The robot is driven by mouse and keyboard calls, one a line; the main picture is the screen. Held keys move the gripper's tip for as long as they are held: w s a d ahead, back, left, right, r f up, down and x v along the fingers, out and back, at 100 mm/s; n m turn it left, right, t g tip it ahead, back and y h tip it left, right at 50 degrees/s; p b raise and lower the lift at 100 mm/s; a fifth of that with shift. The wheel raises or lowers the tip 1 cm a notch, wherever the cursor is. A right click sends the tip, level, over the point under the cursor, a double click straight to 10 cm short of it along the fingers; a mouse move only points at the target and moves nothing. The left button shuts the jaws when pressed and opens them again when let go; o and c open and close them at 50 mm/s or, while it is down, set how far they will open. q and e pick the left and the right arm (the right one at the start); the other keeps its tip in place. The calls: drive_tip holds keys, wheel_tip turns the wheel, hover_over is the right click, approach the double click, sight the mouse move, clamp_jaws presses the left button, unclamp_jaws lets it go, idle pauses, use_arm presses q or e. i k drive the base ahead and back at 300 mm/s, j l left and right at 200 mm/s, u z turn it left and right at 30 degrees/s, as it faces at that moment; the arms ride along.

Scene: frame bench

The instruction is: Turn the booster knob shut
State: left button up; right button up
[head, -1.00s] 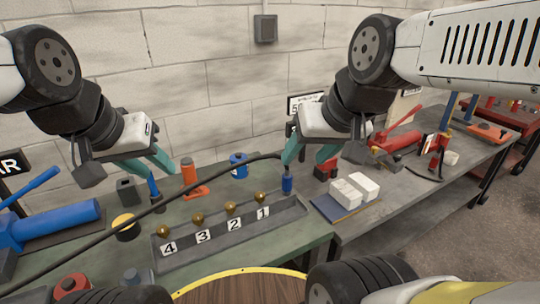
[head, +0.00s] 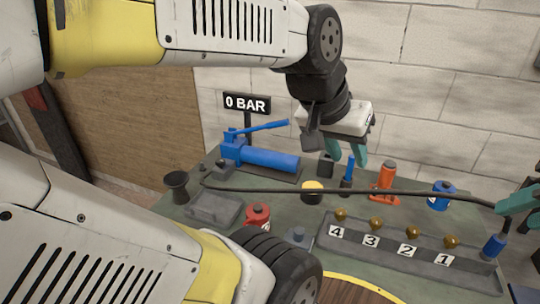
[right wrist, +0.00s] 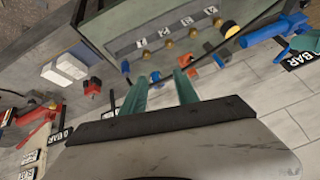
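No label marks a booster knob, so I cannot tell which part it is. A red round-topped piece (head: 257,214) and a black piece with a yellow top (head: 313,191) stand on the green bench (head: 290,208). The blue hand pump (head: 265,159) lies at the back left beneath a "0 BAR" sign (head: 247,104). My left gripper (head: 349,154) is open above the bench, close to an upright blue piece (head: 349,172). My right gripper (head: 515,203) is cut off at the head view's right edge. The right wrist view shows its fingers (right wrist: 160,82) apart and nothing clearly held.
A tray (head: 420,262) holds several brass knobs numbered 1 to 4. An orange jack (head: 384,182) and a blue can (head: 441,196) stand behind it. A small grey tray (head: 213,208) lies at left.

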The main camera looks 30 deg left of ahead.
sight(220, 162)
drive_tip(key=u, duration=1.4)
